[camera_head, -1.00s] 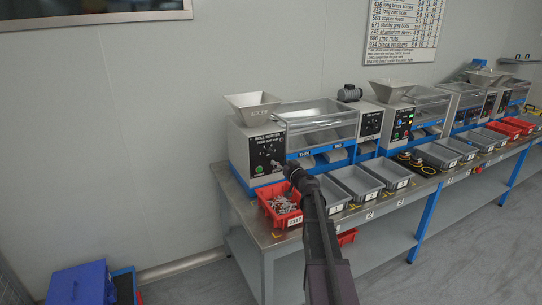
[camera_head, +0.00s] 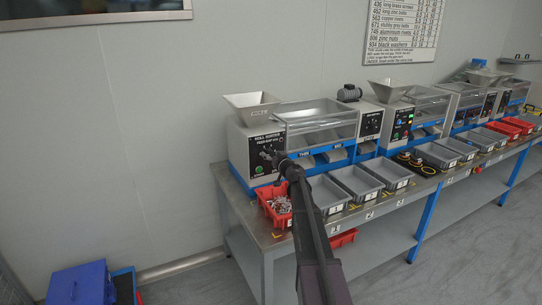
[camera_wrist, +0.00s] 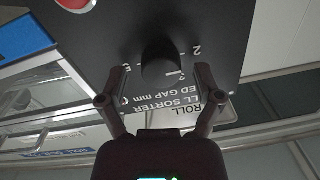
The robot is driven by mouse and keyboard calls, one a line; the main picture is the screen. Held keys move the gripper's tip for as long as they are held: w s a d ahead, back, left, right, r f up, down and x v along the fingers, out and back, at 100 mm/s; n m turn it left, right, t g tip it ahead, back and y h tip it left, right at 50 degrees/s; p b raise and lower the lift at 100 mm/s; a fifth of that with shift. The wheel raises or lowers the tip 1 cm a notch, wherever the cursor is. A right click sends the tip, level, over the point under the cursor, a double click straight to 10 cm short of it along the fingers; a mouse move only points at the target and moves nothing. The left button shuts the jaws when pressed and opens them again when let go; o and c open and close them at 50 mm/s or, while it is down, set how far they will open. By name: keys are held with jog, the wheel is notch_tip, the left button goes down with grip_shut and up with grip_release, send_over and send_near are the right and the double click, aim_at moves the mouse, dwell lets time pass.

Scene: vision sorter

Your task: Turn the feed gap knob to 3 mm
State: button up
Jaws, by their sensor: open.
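The roll sorter (camera_head: 238,148) stands at the left end of the bench, its black front panel (camera_head: 261,169) facing out. In the wrist view the panel (camera_wrist: 125,45) appears upside down, with feed gap lettering and a few scale numbers. The feed gap knob (camera_wrist: 160,62) is a dark round knob on it; its pointer setting is too dark to read. My gripper (camera_wrist: 158,100) is open, one finger to each side of the knob, with visible gaps and no clear contact. In the head view my gripper (camera_head: 279,160) is at the panel and covers the knob.
A red bin (camera_head: 270,209) of mixed small parts sits below my gripper, with grey trays (camera_head: 327,197) to its right. A hopper (camera_head: 252,105) tops the sorter. A red button (camera_wrist: 76,4) is on the same panel. Other machines stand further right along the bench.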

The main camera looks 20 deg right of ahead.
jog(key=c, duration=1.2)
jog(key=shift+o, duration=0.2)
jog(key=shift+m, duration=0.4)
jog(key=m, duration=0.5)
jog(key=shift+d, duration=0.1)
jog(key=m+b, duration=0.1)
jog(key=m, duration=0.5)
jog(key=shift+w+h, duration=0.1)
jog(key=shift+h, duration=0.2)
jog(key=o, duration=1.2)
jog(key=shift+f, duration=0.1)
jog(key=shift+c, duration=0.2)
